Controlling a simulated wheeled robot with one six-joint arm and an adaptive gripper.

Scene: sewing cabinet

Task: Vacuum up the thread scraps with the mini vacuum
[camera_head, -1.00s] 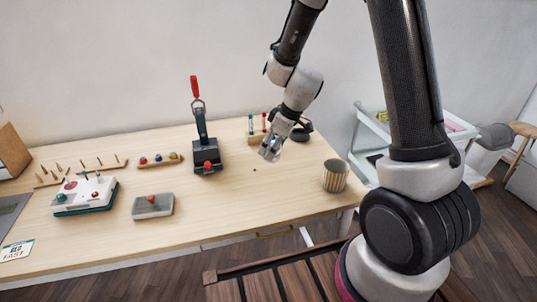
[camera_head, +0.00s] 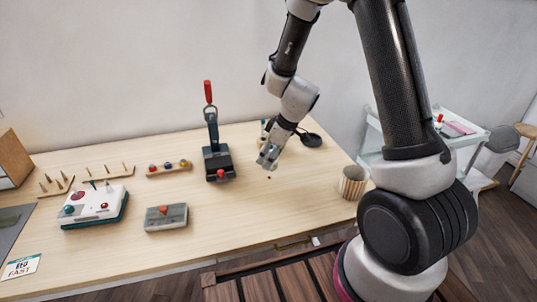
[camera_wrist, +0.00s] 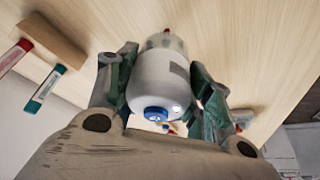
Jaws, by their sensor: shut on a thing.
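My gripper (camera_head: 266,164) is low over the right half of the wooden table, pointing down. In the head view the device is hardly visible between the fingers. A tiny dark red speck (camera_head: 269,178) lies on the table just in front of the gripper; it may be a thread scrap. Other scraps cannot be made out.
A striped cup (camera_head: 353,183) stands near the right table edge. A black press with a red handle (camera_head: 217,162) stands left of the gripper. A grey box (camera_head: 166,220) and a white-and-teal device (camera_head: 92,207) are farther left. A pen holder (camera_wrist: 55,40) shows in the wrist view.

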